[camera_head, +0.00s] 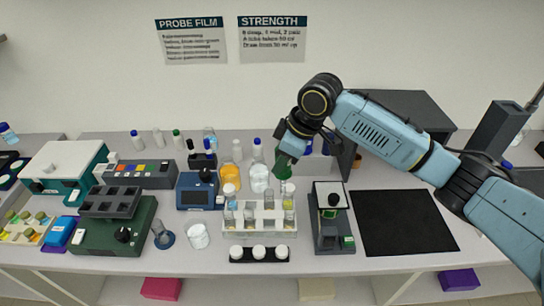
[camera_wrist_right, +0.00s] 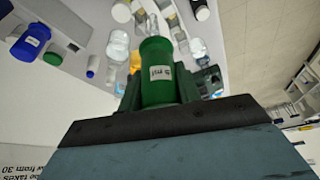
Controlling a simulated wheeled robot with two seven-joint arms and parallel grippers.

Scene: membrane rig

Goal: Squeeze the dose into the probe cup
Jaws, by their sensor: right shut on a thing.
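My right gripper (camera_head: 288,148) is shut on a green bottle (camera_head: 284,167), held above the back of the bench, behind the tube rack. In the right wrist view the green bottle (camera_wrist_right: 157,72) sits between the fingers, with a white label that seems to read "5 ml". I cannot tell for sure which vessel is the probe cup. A small clear cup on a blue base (camera_head: 163,236) and a white-clear beaker (camera_head: 198,236) stand at the front, left of the rack. My left gripper is not in view.
A white tube rack (camera_head: 260,222) stands below the bottle, with a black strip of white caps (camera_head: 259,254) before it. A dark stand device (camera_head: 332,230) is to its right, then a black mat (camera_head: 403,222), which is bare. Bottles and beakers crowd the back.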

